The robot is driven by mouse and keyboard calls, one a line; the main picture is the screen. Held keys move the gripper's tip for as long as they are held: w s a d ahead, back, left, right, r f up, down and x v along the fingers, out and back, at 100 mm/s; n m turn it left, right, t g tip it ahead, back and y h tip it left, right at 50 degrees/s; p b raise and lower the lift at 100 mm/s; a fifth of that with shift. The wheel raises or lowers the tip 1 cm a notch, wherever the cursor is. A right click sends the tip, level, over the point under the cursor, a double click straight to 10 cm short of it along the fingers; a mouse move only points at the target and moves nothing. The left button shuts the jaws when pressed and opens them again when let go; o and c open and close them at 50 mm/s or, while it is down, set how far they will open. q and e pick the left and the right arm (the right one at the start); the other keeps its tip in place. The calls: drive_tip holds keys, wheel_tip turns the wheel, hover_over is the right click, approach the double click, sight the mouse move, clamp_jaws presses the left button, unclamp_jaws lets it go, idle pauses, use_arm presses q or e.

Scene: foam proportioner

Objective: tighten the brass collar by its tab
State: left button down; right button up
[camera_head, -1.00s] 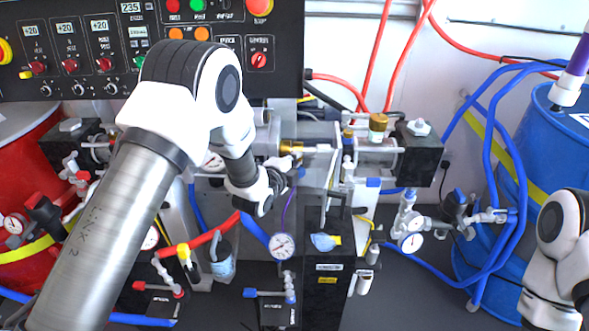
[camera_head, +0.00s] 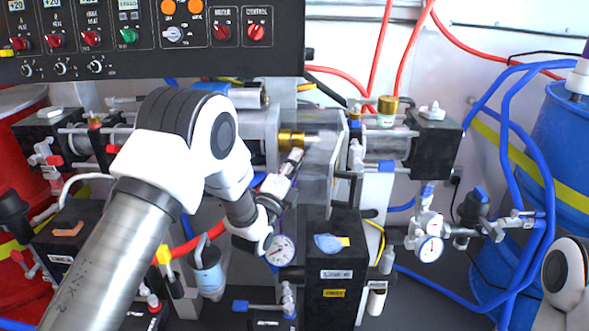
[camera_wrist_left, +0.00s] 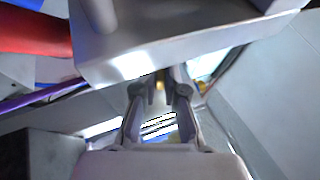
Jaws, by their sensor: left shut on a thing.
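The brass collar (camera_head: 290,139) sits on the horizontal shaft of the pump assembly, beside the grey cylinder block, in the head view. My left gripper (camera_head: 296,155) reaches up to it from below, its fingertips just under the collar's right side. In the left wrist view the two fingers (camera_wrist_left: 160,88) are close together around a small brass-coloured bit (camera_wrist_left: 160,80), which looks like the collar's tab. The tab is mostly hidden by the fingers and the metal block above them. My right gripper is not in view; only part of my right arm shows at the right edge.
A clear guard plate (camera_head: 322,165) stands close to the right of my left gripper. A pressure gauge (camera_head: 281,250) and black box (camera_head: 334,272) are below. The control panel (camera_head: 150,45) is above left. Blue hoses (camera_head: 500,150) and a blue drum (camera_head: 560,150) are at right.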

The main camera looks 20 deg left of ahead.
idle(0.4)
use_arm(q)
drive_tip(key=c, duration=1.2)
unclamp_jaws()
drive_tip(key=shift+w, duration=0.1)
drive_tip(key=shift+c, duration=0.2)
